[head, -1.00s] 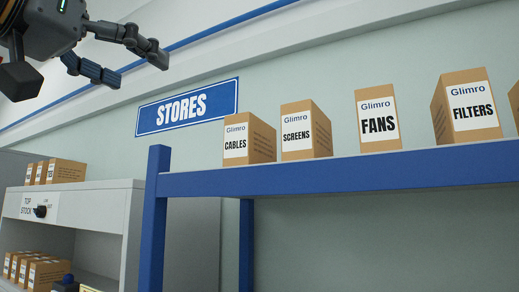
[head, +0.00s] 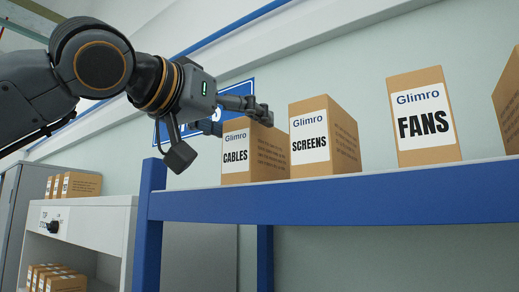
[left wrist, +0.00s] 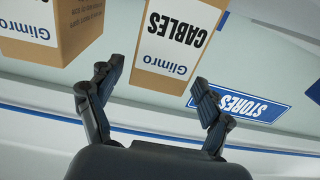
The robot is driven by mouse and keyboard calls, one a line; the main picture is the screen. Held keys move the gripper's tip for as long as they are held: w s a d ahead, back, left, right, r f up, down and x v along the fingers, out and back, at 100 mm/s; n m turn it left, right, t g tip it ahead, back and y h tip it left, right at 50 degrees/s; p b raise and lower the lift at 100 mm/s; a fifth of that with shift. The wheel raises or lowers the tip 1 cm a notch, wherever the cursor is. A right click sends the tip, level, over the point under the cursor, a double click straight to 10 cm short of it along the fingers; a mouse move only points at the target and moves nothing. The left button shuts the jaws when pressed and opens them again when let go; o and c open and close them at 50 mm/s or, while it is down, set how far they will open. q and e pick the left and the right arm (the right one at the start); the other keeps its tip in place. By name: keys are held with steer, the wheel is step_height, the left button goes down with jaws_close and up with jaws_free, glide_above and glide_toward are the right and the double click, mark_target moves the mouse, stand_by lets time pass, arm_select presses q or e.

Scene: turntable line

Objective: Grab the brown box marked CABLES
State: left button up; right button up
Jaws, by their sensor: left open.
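The brown CABLES box (head: 236,165) stands upright on the blue shelf (head: 340,196), leftmost in the shelf row. In the left wrist view, upside down, the CABLES box (left wrist: 172,62) shows at the top, its top end between the fingertips. My left gripper (head: 244,121) is open and empty at the box's top; one finger overlaps its upper right part in the head view. In the wrist view the open fingers (left wrist: 154,80) lie on either side of the box with gaps. Whether they are level with it in depth, I cannot tell. My right gripper is not in view.
The SCREENS box (head: 311,143) stands close on the right, with a narrow gap. The FANS box (head: 424,125) is farther right. A blue STORES sign is on the wall behind, partly hidden by my gripper. A grey cabinet with small boxes (head: 77,184) stands left.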

arm_select(q)
steer(key=shift+w+d, duration=0.25)
steer(key=shift+w, duration=0.05)
steer(key=p+x, duration=0.3)
steer(key=shift+w+d+r, duration=0.2)
steer(key=shift+d+r, duration=0.1)
steer(key=shift+r, duration=0.05)
steer(key=shift+w+d+f, duration=0.1)
steer(key=shift+w+d, duration=0.15)
steer(key=shift+w, duration=0.05)
steer(key=shift+w+d+f, duration=0.1)
steer(key=shift+w+d, duration=0.05)
steer(key=shift+w, duration=0.05)
steer(key=shift+s, duration=0.1)
steer(key=c, duration=1.4)
steer(key=shift+c, duration=0.6)
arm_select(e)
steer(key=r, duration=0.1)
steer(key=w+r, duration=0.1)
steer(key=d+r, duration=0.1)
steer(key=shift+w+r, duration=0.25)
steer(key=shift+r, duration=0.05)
